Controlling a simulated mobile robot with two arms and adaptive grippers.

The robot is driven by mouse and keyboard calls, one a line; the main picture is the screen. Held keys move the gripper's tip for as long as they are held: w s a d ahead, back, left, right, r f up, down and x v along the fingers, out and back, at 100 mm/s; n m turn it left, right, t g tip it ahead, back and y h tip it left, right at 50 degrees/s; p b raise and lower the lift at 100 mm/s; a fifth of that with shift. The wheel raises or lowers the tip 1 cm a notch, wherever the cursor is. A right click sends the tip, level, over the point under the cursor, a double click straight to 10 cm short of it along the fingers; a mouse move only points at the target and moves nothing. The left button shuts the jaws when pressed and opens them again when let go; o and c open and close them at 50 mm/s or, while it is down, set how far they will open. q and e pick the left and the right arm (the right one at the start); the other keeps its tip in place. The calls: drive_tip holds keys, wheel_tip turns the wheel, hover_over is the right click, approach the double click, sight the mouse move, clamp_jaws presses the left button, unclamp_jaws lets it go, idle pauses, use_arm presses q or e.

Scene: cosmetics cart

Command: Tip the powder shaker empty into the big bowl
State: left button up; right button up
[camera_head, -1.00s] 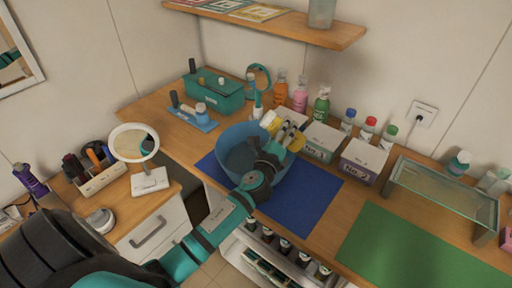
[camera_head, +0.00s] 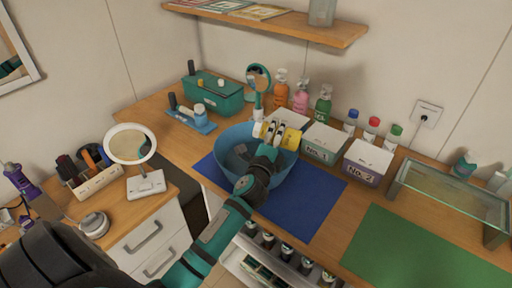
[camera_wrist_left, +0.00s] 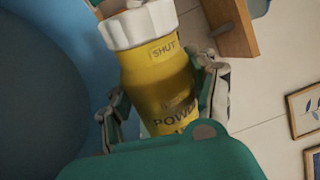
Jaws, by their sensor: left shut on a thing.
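The powder shaker (camera_wrist_left: 165,80) is a yellow bottle with a ribbed white cap; the wrist view shows the words "SHUT" and "POW…" on it. My left gripper (camera_head: 273,133) is shut around its middle. In the head view the shaker (camera_head: 291,139) lies roughly on its side, above the back right rim of the big bowl. The big bowl (camera_head: 222,150) is blue and stands on a blue mat; it also shows in the left wrist view (camera_wrist_left: 40,85). My gripper and arm hide part of the bowl. No falling powder is visible. My right gripper is not in view.
White-topped boxes (camera_head: 323,139) stand close behind and right of the bowl, with several bottles (camera_head: 323,104) behind them. A teal box (camera_head: 217,95) is at the back left. A glass stand (camera_head: 450,190) is at the right; the green mat (camera_head: 420,245) is clear.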

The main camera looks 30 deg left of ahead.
use_arm(q)
drive_tip(key=shift+a+r+n, duration=0.15)
drive_tip(key=shift+r+n, duration=0.2)
drive_tip(key=shift+n, duration=0.35)
drive_tip(key=shift+f+n, duration=0.2)
drive_tip(key=shift+n, duration=0.2)
drive_tip(key=shift+s+a+f+n+b, duration=0.1)
drive_tip(key=shift+a+f+n+b, duration=0.15)
drive_tip(key=shift+n+b, duration=0.3)
idle(0.4)
drive_tip(key=shift+a+r+n+y+p, duration=0.25)
drive_tip(key=shift+r+n+y+p, duration=0.1)
drive_tip(key=shift+n, duration=0.7)
idle(0.3)
